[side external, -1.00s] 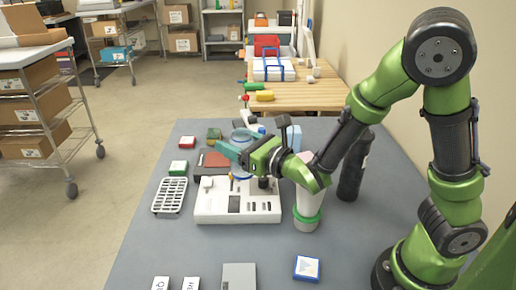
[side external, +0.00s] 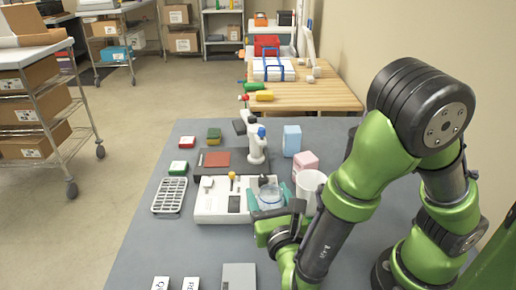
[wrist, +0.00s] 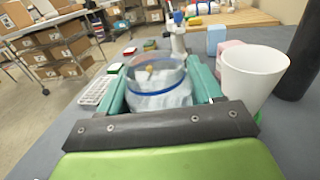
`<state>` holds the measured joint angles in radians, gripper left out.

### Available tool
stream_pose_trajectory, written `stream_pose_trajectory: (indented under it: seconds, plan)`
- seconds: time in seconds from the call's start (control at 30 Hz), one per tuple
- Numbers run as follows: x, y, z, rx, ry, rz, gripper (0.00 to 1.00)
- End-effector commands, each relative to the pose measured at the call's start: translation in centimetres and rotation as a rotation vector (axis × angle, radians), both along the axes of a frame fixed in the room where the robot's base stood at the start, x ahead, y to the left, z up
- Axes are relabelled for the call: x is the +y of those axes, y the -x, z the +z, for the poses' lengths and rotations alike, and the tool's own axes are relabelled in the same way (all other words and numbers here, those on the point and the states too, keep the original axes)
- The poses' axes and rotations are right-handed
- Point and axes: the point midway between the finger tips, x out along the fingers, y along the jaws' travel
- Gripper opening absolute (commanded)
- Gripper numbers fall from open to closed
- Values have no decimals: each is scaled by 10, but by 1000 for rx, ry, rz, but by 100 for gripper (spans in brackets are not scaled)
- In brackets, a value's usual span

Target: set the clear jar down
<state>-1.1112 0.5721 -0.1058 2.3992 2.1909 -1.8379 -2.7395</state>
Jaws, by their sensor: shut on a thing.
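The clear jar (side external: 269,196) is see-through with a blue rim. It also shows in the wrist view (wrist: 158,92), upright between the two teal fingers. My gripper (side external: 271,199) is shut on it from its near side. In the side view the jar appears over the right part of a white tray-like board (side external: 215,206). I cannot tell whether its bottom touches anything. The lower part of the jar is hidden behind my gripper's dark palm in the wrist view.
A white cup (side external: 311,186) stands close to the right of the jar, also large in the wrist view (wrist: 252,78). Pink (side external: 305,161) and light blue (side external: 292,140) boxes and a white microscope-like device (side external: 257,145) stand behind. A white rack (side external: 169,196) lies left.

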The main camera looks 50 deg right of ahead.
Motion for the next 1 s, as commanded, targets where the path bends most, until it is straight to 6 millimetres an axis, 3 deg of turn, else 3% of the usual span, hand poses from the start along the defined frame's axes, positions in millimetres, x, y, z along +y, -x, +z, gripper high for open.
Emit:
stream_pose_trajectory:
  seconds: [0.17, 0.63, 1.0]
  plan:
    - [-2, 1, -7, 0, 2, -12, 33]
    - [-2, 1, -55, 1, 1, -10, 33]
    - [-2, 0, -66, -2, -2, -10, 33]
